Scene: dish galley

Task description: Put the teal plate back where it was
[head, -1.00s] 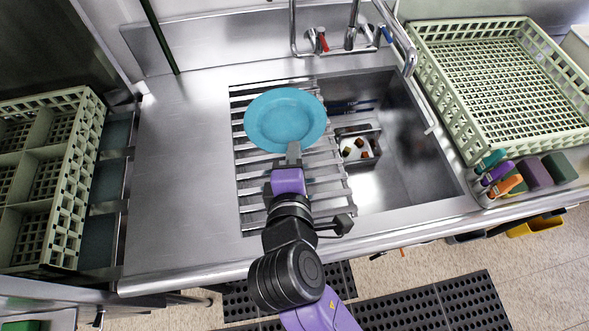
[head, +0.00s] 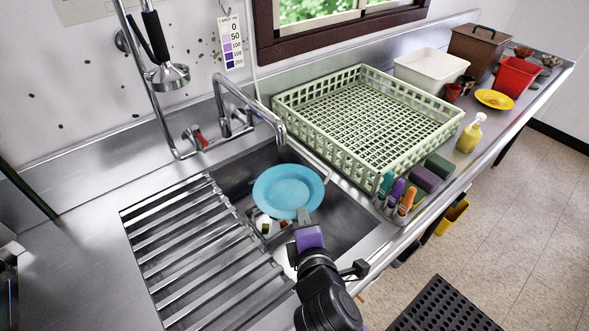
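The teal plate (head: 287,188) is in the head view, held roughly level above the sink basin (head: 345,222). My gripper (head: 303,216) is at the plate's near edge and appears shut on its rim. The fingertips are partly hidden by the plate and the gripper body. The slatted metal rack (head: 190,245) over the left part of the sink is bare.
A pale green dish rack (head: 370,115) stands empty right of the sink. A faucet (head: 245,100) arches over the basin. A caddy with coloured brushes (head: 398,198), sponges (head: 425,179), a soap bottle (head: 470,133), a white tub (head: 431,72) and a yellow plate (head: 494,99) lie further right.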

